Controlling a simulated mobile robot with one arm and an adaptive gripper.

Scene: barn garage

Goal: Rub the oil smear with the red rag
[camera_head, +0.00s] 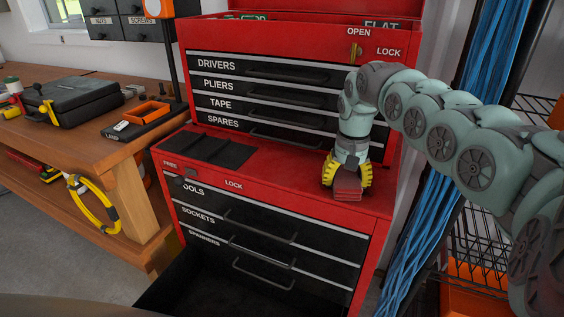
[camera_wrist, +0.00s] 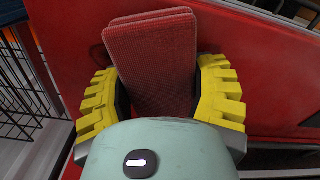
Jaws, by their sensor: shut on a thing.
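The folded red rag (camera_head: 347,190) is between the yellow fingers of my gripper (camera_head: 347,174), over the right part of the red chest's ledge (camera_head: 285,180). In the wrist view the rag (camera_wrist: 150,55) stands out beyond the fingers of my gripper (camera_wrist: 160,96), which are shut on its sides. The rag is at or just above the ledge; I cannot tell whether it touches.
A black mat (camera_head: 208,149) lies on the ledge's left part. An open drawer (camera_head: 205,285) juts out below. A wooden workbench (camera_head: 75,125) with a black case (camera_head: 75,98) stands left. Blue cables (camera_head: 425,205) and wire shelving are right. The ledge's middle is clear.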

